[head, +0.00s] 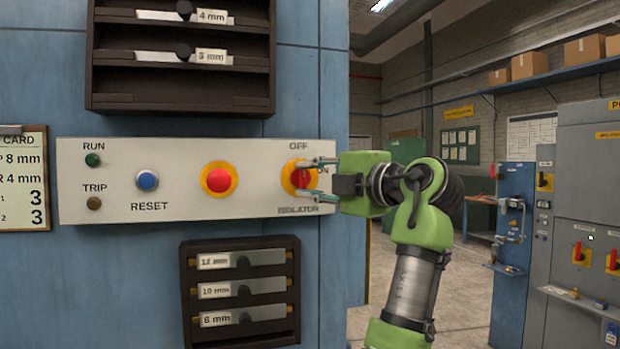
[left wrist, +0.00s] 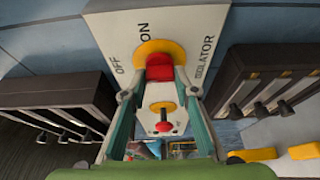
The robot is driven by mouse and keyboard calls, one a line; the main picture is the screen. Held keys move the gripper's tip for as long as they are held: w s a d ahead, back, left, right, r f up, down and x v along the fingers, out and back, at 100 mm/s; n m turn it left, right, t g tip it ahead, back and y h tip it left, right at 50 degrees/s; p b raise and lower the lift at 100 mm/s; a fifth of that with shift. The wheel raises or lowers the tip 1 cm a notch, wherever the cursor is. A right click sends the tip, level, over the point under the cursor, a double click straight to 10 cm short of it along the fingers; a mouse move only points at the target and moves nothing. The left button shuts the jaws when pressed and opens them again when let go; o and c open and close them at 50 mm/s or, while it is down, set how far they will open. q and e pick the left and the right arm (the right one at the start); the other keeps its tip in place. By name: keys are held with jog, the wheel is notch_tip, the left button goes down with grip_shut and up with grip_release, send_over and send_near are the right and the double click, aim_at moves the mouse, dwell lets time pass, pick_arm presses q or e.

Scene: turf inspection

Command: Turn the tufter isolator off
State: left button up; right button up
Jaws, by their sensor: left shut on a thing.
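The tufter isolator is a red knob (head: 299,178) on a yellow disc, at the right end of a pale panel (head: 120,208). OFF is printed above it, ON to its right and ISOLATOR below. My left gripper (head: 306,179) reaches it from the right and is shut on the knob, one finger above and one below. In the left wrist view the red knob (left wrist: 160,68) sits between the fingertips of my left gripper (left wrist: 160,92), with ON above it and OFF to the left. The knob's exact angle is hard to tell. My right gripper is not in view.
A round red button (head: 218,180) on yellow and a blue RESET button (head: 148,181) are to the left on the panel. Dark gauge racks stand above (head: 182,102) and below (head: 190,290) it. A grey cabinet (head: 575,150) with red handles stands far right.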

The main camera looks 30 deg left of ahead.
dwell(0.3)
pick_arm(q)
jog(key=o, duration=1.1)
jog(key=v, duration=1.2)
